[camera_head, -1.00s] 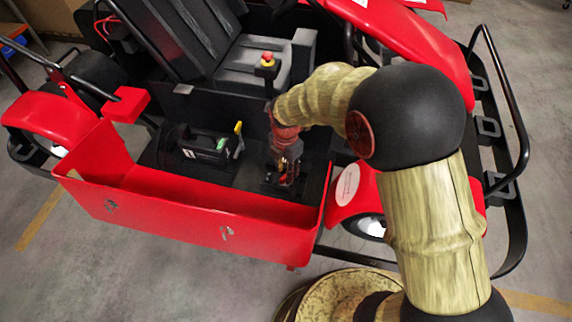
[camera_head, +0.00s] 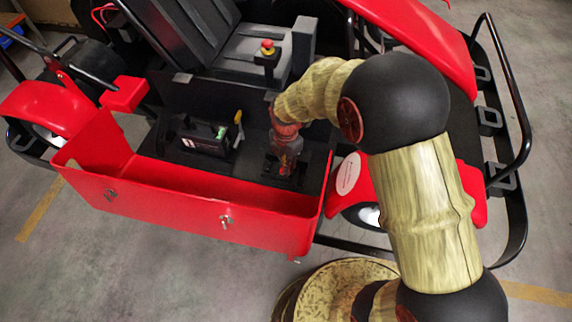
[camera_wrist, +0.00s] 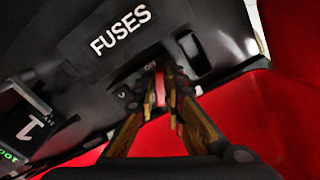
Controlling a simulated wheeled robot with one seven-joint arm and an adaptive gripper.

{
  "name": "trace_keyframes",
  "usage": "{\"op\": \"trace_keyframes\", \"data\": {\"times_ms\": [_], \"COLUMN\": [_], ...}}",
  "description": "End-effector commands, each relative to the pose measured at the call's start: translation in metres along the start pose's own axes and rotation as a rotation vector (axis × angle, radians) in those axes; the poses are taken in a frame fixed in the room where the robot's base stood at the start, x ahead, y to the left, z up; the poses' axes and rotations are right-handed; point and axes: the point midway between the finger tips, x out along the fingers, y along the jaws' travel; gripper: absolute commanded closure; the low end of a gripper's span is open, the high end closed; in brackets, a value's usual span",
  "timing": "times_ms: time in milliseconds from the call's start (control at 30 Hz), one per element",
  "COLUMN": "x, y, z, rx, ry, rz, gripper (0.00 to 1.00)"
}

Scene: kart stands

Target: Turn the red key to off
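The red key (camera_wrist: 160,88) shows in the wrist view as a narrow upright red piece on the black panel marked FUSES (camera_wrist: 118,32). My gripper (camera_wrist: 164,92) has its two wood-coloured fingers drawn close together, one on each side of the key, and they appear to press on it. Which way the key is turned cannot be read, as the fingers cover most of it. In the head view my gripper (camera_head: 285,170) points down at the panel inside the red side bin, and a spot of red shows at its tips.
The red bin wall (camera_head: 190,213) stands close in front of my gripper. A black device with a green display (camera_head: 205,138) and a yellow-topped lever (camera_head: 238,120) are to its left. A red emergency button (camera_head: 267,47) sits behind, near the seat. My forearm passes over the kart's red right bodywork.

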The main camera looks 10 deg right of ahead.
Motion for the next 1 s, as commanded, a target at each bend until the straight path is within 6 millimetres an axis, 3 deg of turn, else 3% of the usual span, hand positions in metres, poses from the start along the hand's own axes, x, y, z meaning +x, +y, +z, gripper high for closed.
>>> {"op": "trace_keyframes", "data": {"times_ms": [167,533,1000], "x": [-0.0001,-0.0003,-0.0005], "y": [0.0,0.0002,0.0027], "z": [0.0,0.0,-0.0008], "rx": [0.0,-0.017,-0.507], "ry": [0.0,0.0,0.0], "rz": [0.0,0.0,0.001], "gripper": [1.0,1.0,1.0]}}
